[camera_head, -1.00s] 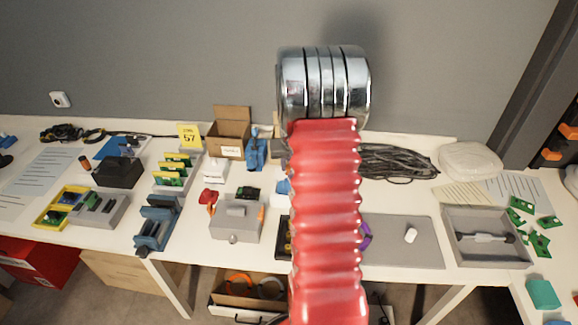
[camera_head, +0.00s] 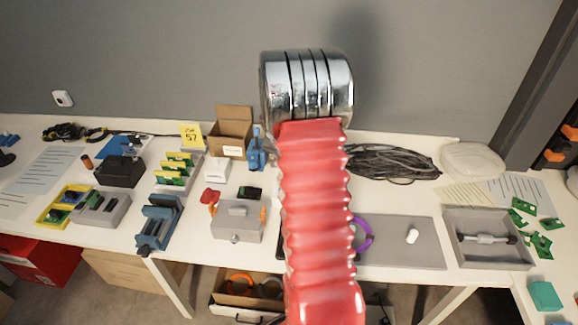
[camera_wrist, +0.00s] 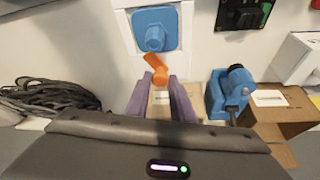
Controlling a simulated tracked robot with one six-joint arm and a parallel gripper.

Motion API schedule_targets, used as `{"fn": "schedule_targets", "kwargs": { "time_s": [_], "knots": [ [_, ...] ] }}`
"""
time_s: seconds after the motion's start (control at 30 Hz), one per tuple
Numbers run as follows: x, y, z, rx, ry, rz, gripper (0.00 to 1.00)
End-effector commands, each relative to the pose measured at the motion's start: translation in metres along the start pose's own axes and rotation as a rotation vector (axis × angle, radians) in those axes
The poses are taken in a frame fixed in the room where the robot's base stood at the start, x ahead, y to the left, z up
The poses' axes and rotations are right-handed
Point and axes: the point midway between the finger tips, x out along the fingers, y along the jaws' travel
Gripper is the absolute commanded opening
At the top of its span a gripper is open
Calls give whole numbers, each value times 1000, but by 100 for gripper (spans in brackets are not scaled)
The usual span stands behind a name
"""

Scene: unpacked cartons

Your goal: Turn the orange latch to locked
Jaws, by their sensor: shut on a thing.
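The orange latch (camera_wrist: 155,68) shows in the wrist view just below a blue square plate with a round blue knob (camera_wrist: 155,36) on a pale panel. It is tilted, its upper end leaning left. My gripper (camera_wrist: 161,82) has purple fingers, and their tips are on either side of the latch's lower end, shut on it. In the head view my red arm hides the latch and my gripper.
In the wrist view, a blue clamp (camera_wrist: 232,92) and an open carton (camera_wrist: 268,120) stand to the right. A black cable coil (camera_wrist: 55,97) lies left. In the head view, a grey tray (camera_head: 487,238) stands at the right of the bench.

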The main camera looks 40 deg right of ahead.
Motion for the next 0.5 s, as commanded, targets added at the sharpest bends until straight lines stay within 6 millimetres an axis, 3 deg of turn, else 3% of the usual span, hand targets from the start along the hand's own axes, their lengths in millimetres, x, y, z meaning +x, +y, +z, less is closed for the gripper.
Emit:
{"fn": "schedule_targets", "kwargs": {
  "time_s": [0.5],
  "knots": [
    [1, -2, -2, 312, 1, 132, 0]
  ]
}}
